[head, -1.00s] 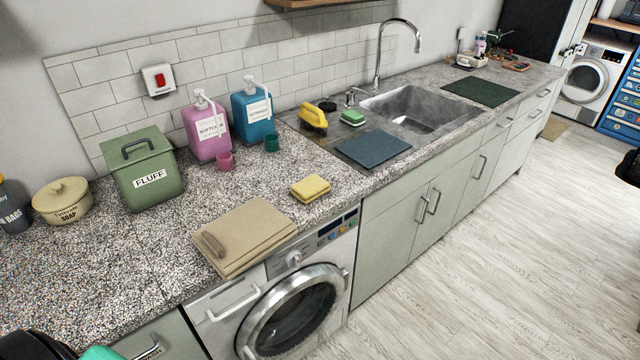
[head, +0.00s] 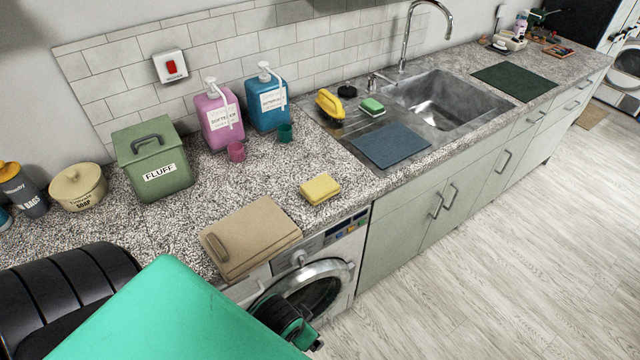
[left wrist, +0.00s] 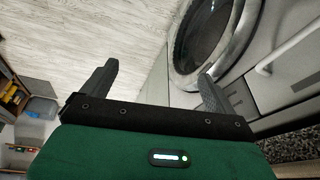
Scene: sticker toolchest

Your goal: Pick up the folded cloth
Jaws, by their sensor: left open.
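The folded cloth (head: 250,237) is tan and lies flat on the speckled counter, at its front edge above the washing machine, with a thicker roll or fold along its left side. It is not seen in the left wrist view. My left gripper (head: 312,338) is in front of the washing machine door, below the counter edge and below the cloth, apart from it. In the left wrist view my left gripper (left wrist: 160,88) is open, with nothing between its fingers. My right gripper is not in view.
The washing machine (head: 340,258) stands under the counter; its door shows beside my gripper. A yellow sponge-like block (head: 320,189) lies right of the cloth. A green FLUFF bin (head: 152,165), pink bottle (head: 218,120) and blue bottle (head: 266,100) stand behind. Floor (head: 500,270) is clear at right.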

